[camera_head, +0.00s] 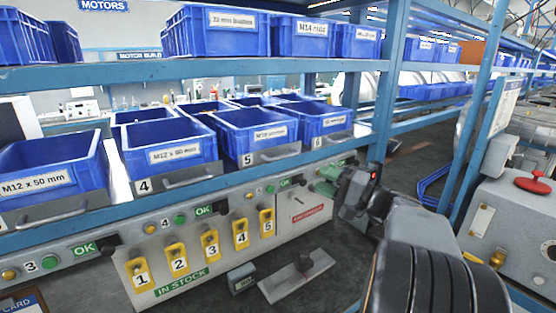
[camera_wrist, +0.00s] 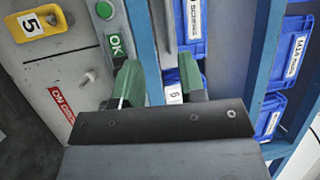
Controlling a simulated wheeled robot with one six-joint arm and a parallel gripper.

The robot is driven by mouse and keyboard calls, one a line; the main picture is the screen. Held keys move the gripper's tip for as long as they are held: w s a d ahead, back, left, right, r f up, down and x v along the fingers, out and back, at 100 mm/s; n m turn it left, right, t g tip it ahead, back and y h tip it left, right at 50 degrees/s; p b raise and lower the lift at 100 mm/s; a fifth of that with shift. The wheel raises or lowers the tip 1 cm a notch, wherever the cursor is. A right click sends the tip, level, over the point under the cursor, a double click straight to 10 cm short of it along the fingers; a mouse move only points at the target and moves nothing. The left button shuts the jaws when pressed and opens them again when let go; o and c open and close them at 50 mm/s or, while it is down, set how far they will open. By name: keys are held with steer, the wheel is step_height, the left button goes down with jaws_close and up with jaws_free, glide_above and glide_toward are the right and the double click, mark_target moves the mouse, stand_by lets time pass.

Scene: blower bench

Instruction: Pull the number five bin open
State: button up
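The number five bin (camera_head: 262,122) is a blue bin on the middle shelf, marked with a 5 plate and a metal handle (camera_head: 281,154) below its front. It looks pushed in, level with its neighbours. In the wrist view, a blue bin with a label ending in "screws" (camera_wrist: 188,28) fits it, though its 5 plate is out of frame. My gripper (camera_head: 327,179) is right of and below that handle, near the number six bin's front. In the wrist view my gripper's green fingers (camera_wrist: 160,82) are apart with nothing gripped; a 6 plate (camera_wrist: 174,94) shows beyond them.
The number four bin (camera_head: 172,142) stands left of it and the number six bin (camera_head: 324,119) right. Below runs a panel with OK lamps and yellow numbered tags (camera_head: 210,242). A blue upright post (camera_head: 391,75) stands right of the bins. A shelf of bins is above.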

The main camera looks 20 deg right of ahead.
mark_target(283, 157)
steer(key=shift+t, duration=0.3)
steer(key=x, duration=0.4)
steer(key=p+x, duration=0.1)
steer(key=x, duration=0.4)
steer(key=p+x, duration=0.1)
steer(key=x, duration=0.3)
steer(key=shift+w+d+r, duration=0.25)
steer(key=shift+w+r, duration=0.05)
steer(key=shift+w, duration=0.15)
steer(key=shift+c, duration=0.3)
jaws_close()
